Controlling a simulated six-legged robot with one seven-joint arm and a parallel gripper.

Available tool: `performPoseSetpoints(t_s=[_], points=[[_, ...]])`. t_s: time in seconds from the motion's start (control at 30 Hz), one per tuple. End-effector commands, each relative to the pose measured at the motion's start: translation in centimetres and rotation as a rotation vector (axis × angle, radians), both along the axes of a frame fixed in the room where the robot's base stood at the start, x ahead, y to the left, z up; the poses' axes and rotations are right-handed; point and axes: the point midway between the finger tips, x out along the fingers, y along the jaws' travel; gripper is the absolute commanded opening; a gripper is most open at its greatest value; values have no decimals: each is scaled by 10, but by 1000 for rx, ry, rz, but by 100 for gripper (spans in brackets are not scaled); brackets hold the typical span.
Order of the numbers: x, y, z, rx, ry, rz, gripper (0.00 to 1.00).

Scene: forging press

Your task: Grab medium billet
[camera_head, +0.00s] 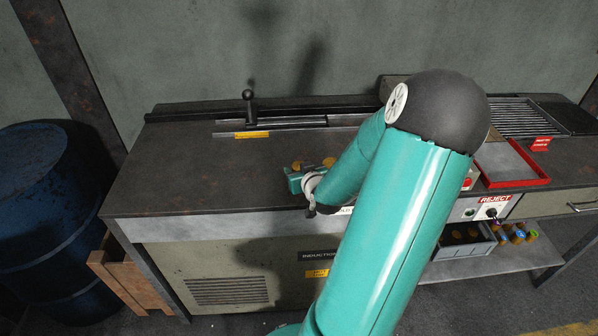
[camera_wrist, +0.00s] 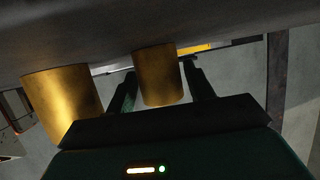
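Two brass-coloured cylindrical billets stand on the dark bench top. In the wrist view, where the bench is at the top, one billet (camera_wrist: 158,76) is between the fingers of my gripper (camera_wrist: 164,80). The other billet (camera_wrist: 62,101) is outside the fingers to the left and looks wider. I cannot tell from size alone which is the medium one. My gripper's fingers are spread, and I see no clear grip on the billet. In the head view my teal gripper (camera_head: 301,179) is low at the bench's front edge, with the billets (camera_head: 297,165) (camera_head: 329,162) just behind it.
The bench top (camera_head: 190,170) is clear to the left. A black-knobbed lever (camera_head: 248,97) and rail run along the back. A red-rimmed tray (camera_head: 514,182) and a grate (camera_head: 525,117) are on the right. A grey bin (camera_head: 462,248) stands below. A blue barrel (camera_head: 45,215) is far left.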

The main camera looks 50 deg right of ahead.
Motion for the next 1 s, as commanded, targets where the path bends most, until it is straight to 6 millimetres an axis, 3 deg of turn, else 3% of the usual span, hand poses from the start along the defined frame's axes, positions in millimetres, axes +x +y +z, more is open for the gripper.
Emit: performPoseSetpoints(t_s=[0.03, 0.27, 0.67, 1.0], points=[[1, 0, 0, 1, 1, 0, 43], [0, 0, 0, -1, -1, 0, 0], [3, -1, 4, -5, -2, 1, 0], [6, -3, 27, -7, 0, 2, 0]])
